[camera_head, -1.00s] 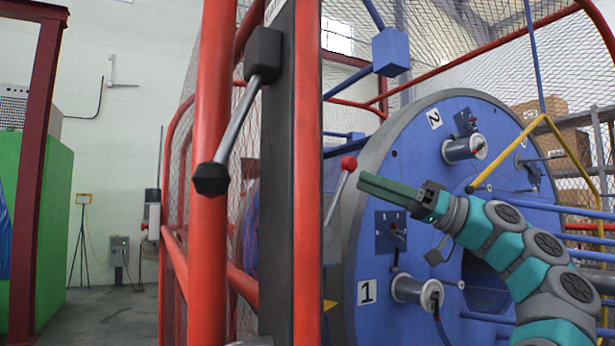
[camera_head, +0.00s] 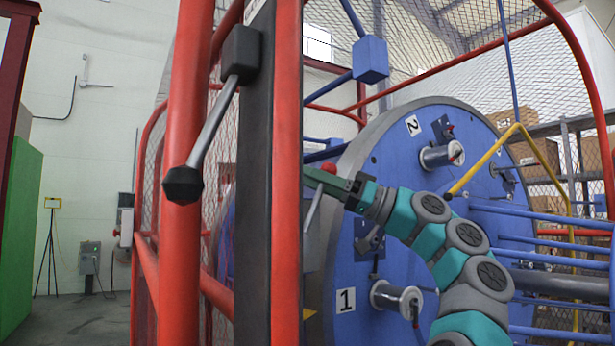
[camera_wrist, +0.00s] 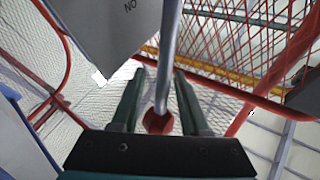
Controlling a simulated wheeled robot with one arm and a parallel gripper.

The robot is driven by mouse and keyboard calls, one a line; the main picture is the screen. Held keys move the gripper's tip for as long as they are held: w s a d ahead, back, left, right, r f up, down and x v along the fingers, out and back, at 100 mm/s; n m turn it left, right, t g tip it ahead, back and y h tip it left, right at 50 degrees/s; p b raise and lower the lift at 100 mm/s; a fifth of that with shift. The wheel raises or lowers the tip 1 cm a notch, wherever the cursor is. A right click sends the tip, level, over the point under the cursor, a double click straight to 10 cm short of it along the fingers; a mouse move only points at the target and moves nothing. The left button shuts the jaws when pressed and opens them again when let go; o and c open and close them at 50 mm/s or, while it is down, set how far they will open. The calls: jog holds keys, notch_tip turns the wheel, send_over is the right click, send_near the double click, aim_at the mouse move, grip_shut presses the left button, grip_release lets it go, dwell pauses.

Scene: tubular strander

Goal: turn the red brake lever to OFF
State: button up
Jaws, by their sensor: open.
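The brake lever is a grey rod with a red knob (camera_head: 330,168), standing just right of the red post in the head view. In the wrist view its rod (camera_wrist: 170,50) runs down between my fingers, and the red knob (camera_wrist: 158,122) lies near the gripper's palm. My gripper (camera_wrist: 159,74) is open, with one finger on each side of the lever; I cannot tell whether either finger touches it. In the head view my fingertips are partly hidden by the red post.
A black and red post (camera_head: 270,200) stands in front, carrying another lever with a black knob (camera_head: 183,184). A large blue disc (camera_head: 440,190) is behind my arm. Red guard rails and wire mesh (camera_wrist: 250,50) surround the place. Open floor (camera_head: 80,320) lies at the left.

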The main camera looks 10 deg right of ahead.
grip_shut()
dwell(1.4)
